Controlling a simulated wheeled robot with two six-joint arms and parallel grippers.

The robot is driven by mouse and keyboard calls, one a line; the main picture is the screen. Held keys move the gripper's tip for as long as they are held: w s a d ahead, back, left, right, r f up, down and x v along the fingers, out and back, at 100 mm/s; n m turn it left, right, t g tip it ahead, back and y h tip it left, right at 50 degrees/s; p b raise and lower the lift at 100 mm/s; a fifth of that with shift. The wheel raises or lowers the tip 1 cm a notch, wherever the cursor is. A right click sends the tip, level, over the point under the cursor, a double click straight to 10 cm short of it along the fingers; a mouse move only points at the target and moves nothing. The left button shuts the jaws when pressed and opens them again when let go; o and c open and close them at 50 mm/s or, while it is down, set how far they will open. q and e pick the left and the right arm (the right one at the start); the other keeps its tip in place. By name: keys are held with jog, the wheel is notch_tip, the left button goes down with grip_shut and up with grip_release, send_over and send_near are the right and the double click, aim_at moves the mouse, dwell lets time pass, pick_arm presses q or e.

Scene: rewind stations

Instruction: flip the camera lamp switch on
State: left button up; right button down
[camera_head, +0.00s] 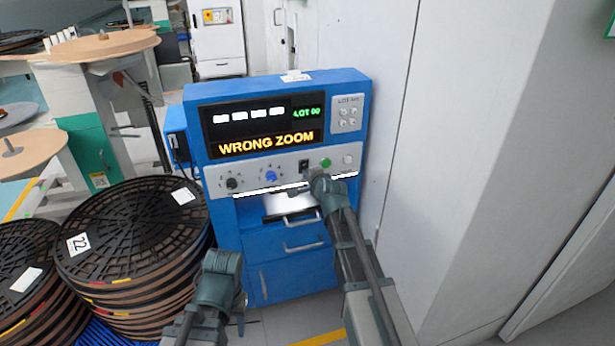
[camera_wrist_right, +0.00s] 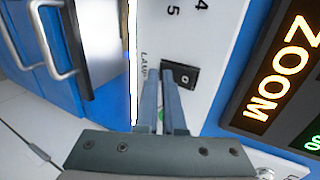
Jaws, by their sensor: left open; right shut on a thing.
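The lamp switch (camera_head: 304,165) is a small black rocker on the grey control panel (camera_head: 262,177) of the blue machine. In the right wrist view the lamp switch (camera_wrist_right: 181,75) sits by the word LAMP, close beside my fingertips. My right gripper (camera_head: 300,189) is at the panel just below the switch. In the wrist view its two fingers (camera_wrist_right: 160,73) are close together and shut at the switch; the exact contact is hidden. My left gripper (camera_head: 184,328) is low at the bottom left, open and away from the machine.
The display (camera_head: 266,145) reads WRONG ZOOM. Knobs (camera_head: 271,176) and a green button (camera_head: 326,162) share the panel. Drawer handles (camera_head: 303,247) stick out below. Stacked black reels (camera_head: 130,225) stand left; a white wall (camera_head: 480,150) closes the right.

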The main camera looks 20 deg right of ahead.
jog(key=shift+w, duration=0.35)
jog(key=shift+w+d+r+p, duration=0.1)
jog(key=shift+w+r+p, duration=0.25)
jog(key=shift+r+p, duration=0.4)
jog(key=shift+f, duration=0.1)
jog(key=s+p, duration=0.1)
jog(key=s, duration=1.4)
jog(key=shift+d, duration=0.15)
jog(key=shift+g, duration=0.3)
